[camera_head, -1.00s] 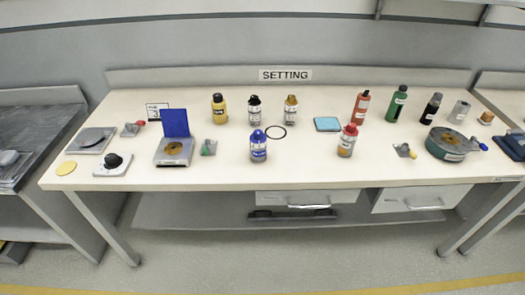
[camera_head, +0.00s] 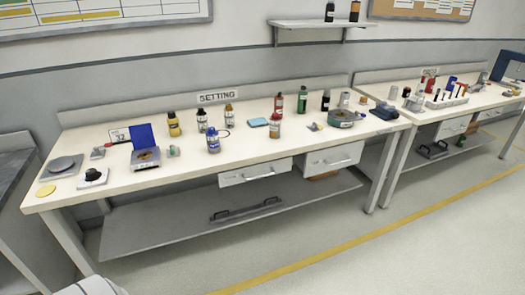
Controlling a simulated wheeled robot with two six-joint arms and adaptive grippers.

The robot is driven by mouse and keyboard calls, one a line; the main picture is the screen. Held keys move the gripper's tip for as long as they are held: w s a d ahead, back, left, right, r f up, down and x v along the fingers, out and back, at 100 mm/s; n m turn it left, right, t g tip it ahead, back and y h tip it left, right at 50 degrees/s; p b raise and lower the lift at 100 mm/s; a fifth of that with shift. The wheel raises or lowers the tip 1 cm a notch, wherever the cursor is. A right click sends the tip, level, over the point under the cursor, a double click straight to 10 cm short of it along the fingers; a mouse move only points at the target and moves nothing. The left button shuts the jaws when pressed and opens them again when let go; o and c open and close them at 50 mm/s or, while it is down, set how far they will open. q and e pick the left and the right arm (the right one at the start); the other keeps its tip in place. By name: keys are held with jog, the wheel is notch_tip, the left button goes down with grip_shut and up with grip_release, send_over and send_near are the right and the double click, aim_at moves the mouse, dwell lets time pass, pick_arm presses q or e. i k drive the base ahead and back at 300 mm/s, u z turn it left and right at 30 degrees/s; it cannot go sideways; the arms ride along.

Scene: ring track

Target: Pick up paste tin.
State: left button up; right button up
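No label on the bench is readable enough to single out the paste tin for certain. A wide, round, teal-sided tin (camera_head: 341,119) with a pale label stands near the right end of the SETTING bench (camera_head: 190,178). A small tan round container (camera_head: 363,100) and a grey cylinder (camera_head: 344,98) stand behind it.
Several bottles stand on the bench, including a red one (camera_head: 278,103), a green one (camera_head: 302,102) and a blue-capped one (camera_head: 213,141). A blue-lidded device (camera_head: 145,157) stands left. A second bench (camera_head: 425,112) stands right. The floor (camera_head: 330,225) in front is clear.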

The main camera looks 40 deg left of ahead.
aim_at(212, 143)
jog(key=z, duration=0.15)
jog(key=i, duration=2.4)
jog(key=u, duration=1.15)
jog(key=i, duration=0.8)
jog(key=u, duration=0.9)
